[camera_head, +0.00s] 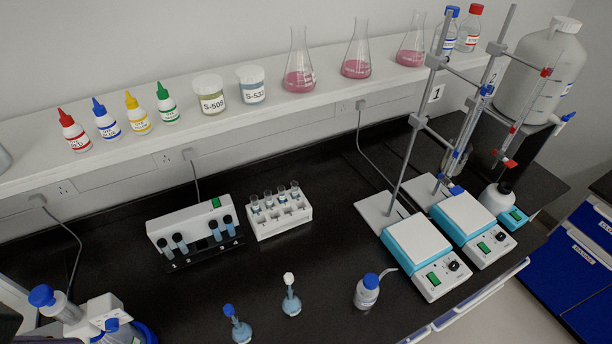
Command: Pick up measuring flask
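Two small volumetric-style flasks with blue liquid stand upright on the black bench at the front middle. One flask with a white stopper (291,302) is a little farther back. The other flask with a blue stopper (241,330) is to its left and nearer the front edge of the picture. I cannot tell which one is the measuring flask of the task. Neither of my grippers is in view, and nothing is seen touching either flask.
A wash bottle (367,292) stands right of the flasks, with two stirrer hotplates (424,255) and clamp stands beyond. A white tube rack (279,220) and a tube device (190,223) stand behind. A blue-capped dispenser (92,318) is at left. Bench around the flasks is clear.

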